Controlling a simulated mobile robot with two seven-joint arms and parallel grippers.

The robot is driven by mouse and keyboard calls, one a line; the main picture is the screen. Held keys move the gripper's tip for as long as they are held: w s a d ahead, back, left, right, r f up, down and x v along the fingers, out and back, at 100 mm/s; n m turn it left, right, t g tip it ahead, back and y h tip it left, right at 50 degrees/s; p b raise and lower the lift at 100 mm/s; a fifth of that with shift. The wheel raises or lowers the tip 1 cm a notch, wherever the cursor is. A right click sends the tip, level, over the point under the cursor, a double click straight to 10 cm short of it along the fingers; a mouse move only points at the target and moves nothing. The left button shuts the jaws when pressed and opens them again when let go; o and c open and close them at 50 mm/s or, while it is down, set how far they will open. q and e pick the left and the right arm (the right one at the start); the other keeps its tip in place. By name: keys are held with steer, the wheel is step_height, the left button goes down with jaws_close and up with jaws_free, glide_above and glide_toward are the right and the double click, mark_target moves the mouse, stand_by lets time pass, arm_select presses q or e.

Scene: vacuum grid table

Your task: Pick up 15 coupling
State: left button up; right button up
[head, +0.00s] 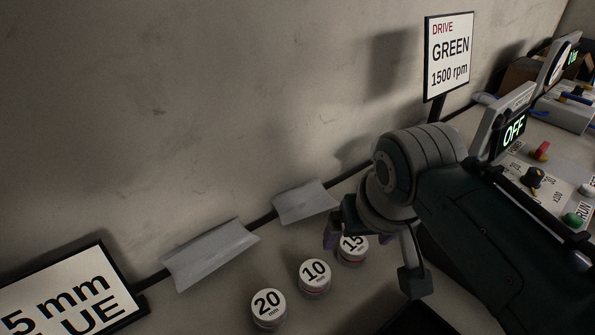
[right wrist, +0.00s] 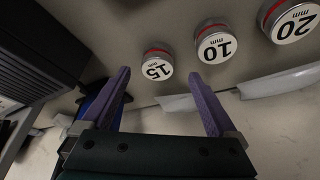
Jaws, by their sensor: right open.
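The 15 coupling (head: 352,252) is a short round piece with a white top marked 15, standing on the table at the right end of a row. My arm partly covers it in the head view. In the right wrist view the 15 coupling (right wrist: 157,66) appears between the tips of my right gripper's purple fingers (right wrist: 160,76). My right gripper (head: 350,238) is open and empty, near the coupling; I cannot tell the exact height gap. My left gripper is not in view.
The 10 coupling (head: 315,276) stands close beside the 15, and the 20 coupling (head: 268,308) is further left. Grey pouches (head: 305,202) lie along the wall behind. A GREEN 1500 rpm sign (head: 449,60) stands at the back. A control panel with an OFF display (head: 514,130) is at right.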

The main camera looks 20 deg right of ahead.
mark_target(354, 244)
steer(key=b+x, duration=0.2)
steer(key=x, duration=0.2)
steer(key=shift+w+d+f, duration=0.2)
steer(key=shift+d+f, duration=0.05)
steer(key=shift+f, duration=0.1)
steer(key=c, duration=1.5)
steer(key=shift+r, duration=0.1)
steer(key=shift+r, duration=0.1)
